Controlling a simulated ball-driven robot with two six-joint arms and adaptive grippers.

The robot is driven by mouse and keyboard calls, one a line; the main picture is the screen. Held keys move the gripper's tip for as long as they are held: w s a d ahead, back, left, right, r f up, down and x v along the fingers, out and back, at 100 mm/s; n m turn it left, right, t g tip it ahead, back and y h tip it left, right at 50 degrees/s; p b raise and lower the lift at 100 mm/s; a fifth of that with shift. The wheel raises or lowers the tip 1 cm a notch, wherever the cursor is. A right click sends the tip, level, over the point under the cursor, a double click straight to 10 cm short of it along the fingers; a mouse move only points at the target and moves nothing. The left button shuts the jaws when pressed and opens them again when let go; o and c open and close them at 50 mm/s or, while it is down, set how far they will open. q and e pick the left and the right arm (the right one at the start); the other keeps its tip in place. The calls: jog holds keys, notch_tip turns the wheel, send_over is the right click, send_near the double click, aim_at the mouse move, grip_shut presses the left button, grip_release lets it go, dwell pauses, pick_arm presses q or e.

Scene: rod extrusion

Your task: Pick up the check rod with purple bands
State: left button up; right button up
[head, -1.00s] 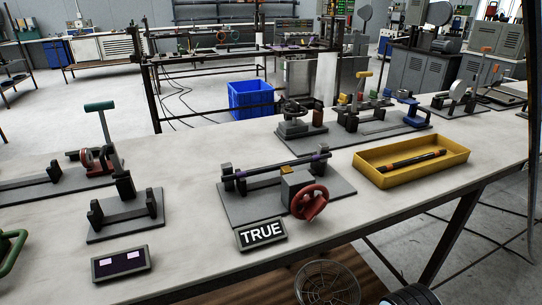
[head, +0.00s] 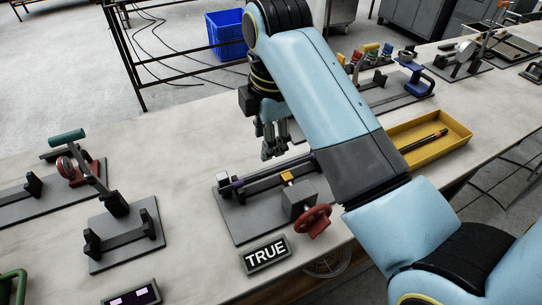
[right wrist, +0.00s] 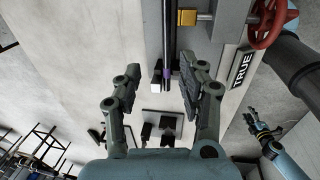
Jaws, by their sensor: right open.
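The check rod with purple bands (head: 238,184) lies across the supports of a grey fixture (head: 232,226) with a red handwheel (head: 313,221). In the right wrist view the rod (right wrist: 167,45) runs down from the top edge, with a purple band near its lower end. My right gripper (head: 272,150) is open and empty, pointing down just behind the fixture. In its wrist view its fingers (right wrist: 162,80) are spread either side of the rod's end; I cannot tell the height gap. My left gripper (right wrist: 254,122) seems to show small at the lower right of that view; its jaws are unclear.
A "TRUE" sign (head: 265,254) stands at the fixture's front. A yellow tray (head: 458,122) with another dark rod (head: 425,141) is to the right, partly behind my arm. A green-handled clamp fixture (head: 118,205) stands left. The table between them is bare.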

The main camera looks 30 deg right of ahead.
aim_at(266, 172)
notch_tip(266, 172, down, 9)
jog(key=shift+w+r+p, duration=0.1)
jog(key=shift+w+p, duration=0.05)
jog(key=shift+p, duration=0.6)
jog(key=shift+f, duration=0.3)
jog(key=shift+w+f, duration=0.1)
jog(key=c, duration=0.3)
jog(key=shift+c, duration=1.2)
pick_arm(q)
jog(key=s, duration=0.1)
jog(key=s+r, duration=0.1)
jog(key=s, duration=0.1)
jog(key=shift+s+d+r, duration=0.15)
jog(key=shift+s+d, duration=0.1)
jog(key=shift+s, duration=0.05)
pick_arm(e)
grip_shut()
